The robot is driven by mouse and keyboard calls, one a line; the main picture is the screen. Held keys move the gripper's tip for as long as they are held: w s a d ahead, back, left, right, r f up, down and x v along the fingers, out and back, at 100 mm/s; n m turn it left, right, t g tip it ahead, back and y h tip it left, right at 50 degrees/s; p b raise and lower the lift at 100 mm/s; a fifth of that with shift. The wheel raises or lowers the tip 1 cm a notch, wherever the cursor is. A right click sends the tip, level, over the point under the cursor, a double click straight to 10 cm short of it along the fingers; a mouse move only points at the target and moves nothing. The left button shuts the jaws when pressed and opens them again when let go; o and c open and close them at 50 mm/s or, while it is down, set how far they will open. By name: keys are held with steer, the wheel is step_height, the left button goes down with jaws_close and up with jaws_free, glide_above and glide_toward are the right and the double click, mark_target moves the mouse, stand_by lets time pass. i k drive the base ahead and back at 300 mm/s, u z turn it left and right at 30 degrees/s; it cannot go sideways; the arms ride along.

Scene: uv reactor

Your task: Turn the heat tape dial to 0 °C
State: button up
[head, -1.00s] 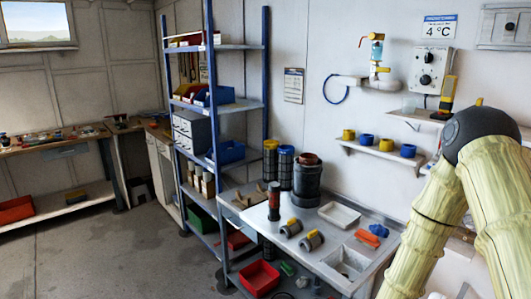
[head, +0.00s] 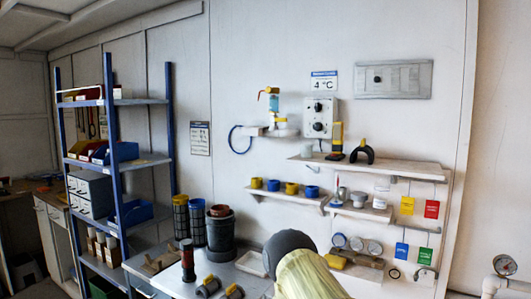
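A grey control box (head: 332,117) is fixed to the back wall, with an upper black knob (head: 318,106) and a lower black knob (head: 318,127) on its face. I cannot tell which knob is the heat tape dial, and the settings are too small to read. A sign (head: 324,81) above the box has a blue header and reads 4 °C. My arm (head: 308,280), in a pale yellow sleeve with a dark grey joint, rises at the bottom centre, well below the box. My gripper is out of the picture.
A shelf (head: 400,168) below the box holds a yellow-and-black tool (head: 338,137) and a black arched item (head: 362,151). Blue and yellow cups stand on a lower shelf (head: 287,197). A blue-framed rack (head: 116,150) stands left. The wall before the box looks clear.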

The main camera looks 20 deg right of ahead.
mark_target(317, 127)
steer(key=u, duration=2.4)
steer(key=k, duration=1.35)
steer(key=z, duration=1.7)
steer(key=i, duration=0.5)
steer(key=z, duration=0.1)
